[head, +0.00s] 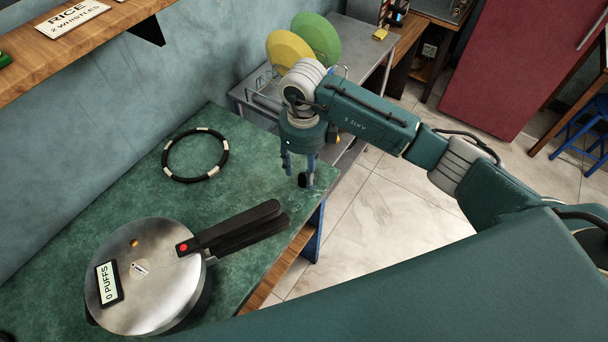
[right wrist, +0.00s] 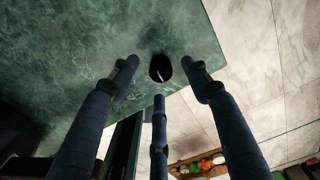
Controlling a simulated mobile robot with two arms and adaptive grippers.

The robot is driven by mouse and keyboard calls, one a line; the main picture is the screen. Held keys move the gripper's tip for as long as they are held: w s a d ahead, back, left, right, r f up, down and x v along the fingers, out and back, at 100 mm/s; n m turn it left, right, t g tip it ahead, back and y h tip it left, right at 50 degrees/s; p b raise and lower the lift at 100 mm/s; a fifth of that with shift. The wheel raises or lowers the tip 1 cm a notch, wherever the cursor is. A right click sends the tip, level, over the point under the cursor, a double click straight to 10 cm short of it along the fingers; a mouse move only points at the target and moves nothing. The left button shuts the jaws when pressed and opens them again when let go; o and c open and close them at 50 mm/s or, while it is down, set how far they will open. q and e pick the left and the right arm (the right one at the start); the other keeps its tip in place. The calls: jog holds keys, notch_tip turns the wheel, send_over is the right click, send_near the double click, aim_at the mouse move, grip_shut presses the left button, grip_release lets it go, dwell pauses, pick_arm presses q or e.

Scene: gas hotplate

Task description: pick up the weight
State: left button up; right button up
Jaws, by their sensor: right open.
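The weight looks like a small dark round piece (right wrist: 160,68) with a pale mark on top, standing on the green counter (right wrist: 95,55) near its corner. In the head view a small black shape (head: 302,181) at the fingertips seems to be it, partly mixed with the fingers. My right gripper (head: 298,172) points down over the counter's right end. Its blue fingers are spread open around the weight, with gaps visible in the right wrist view. Whether any finger touches it I cannot tell. My left gripper is not in view.
A pressure cooker (head: 150,285) with a "0 PUFFS" label and black handles stands at front left. A black ring with pale bands (head: 195,179) lies behind it. Yellow (head: 288,48) and green (head: 318,38) plates stand in a rack beyond. The counter's edge is close to the gripper.

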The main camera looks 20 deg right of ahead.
jog(key=shift+d+f, duration=0.1)
jog(key=shift+f, duration=1.25)
grip_shut()
jog(key=shift+r, duration=0.1)
